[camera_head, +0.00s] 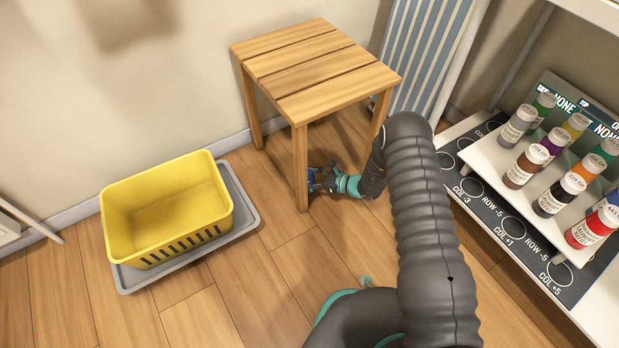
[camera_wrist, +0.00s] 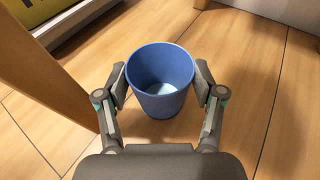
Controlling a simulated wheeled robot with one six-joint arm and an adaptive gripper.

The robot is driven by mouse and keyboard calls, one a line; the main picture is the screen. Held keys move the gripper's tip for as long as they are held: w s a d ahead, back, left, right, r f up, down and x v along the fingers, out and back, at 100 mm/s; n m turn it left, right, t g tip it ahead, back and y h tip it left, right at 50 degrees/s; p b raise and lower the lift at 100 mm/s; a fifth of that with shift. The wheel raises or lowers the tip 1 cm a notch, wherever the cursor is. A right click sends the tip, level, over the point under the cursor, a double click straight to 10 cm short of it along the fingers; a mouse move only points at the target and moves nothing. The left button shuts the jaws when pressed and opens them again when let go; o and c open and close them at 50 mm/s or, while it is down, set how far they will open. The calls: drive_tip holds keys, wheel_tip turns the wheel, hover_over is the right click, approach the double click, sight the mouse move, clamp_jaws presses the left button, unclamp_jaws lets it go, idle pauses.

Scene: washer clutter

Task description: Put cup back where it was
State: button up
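The cup is a round, empty blue cup (camera_wrist: 161,100), its open mouth facing my wrist camera. My gripper (camera_wrist: 161,80) has one finger pad against each side of the cup near its rim, so it looks shut on it. In the head view, my gripper (camera_head: 320,181) is low by the floor, under the edge of the wooden stool (camera_head: 315,65) and beside its front leg. Only a small blue patch of the cup (camera_head: 312,178) shows there. I cannot tell whether its base touches the floor.
A stool leg (camera_wrist: 45,65) stands close on the left in the wrist view. A yellow basket (camera_head: 165,215) sits on a grey tray (camera_head: 250,218) at left. A shelf (camera_head: 480,215) with several paint bottles stands at right. The floor in front of the stool is clear.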

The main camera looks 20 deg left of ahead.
drive_tip(key=o, duration=0.4)
drive_tip(key=shift+o, duration=0.2)
drive_tip(key=shift+r, duration=0.2)
drive_tip(key=p+v, duration=0.1)
drive_tip(key=v, duration=1.1)
drive_tip(key=shift+p, duration=0.3)
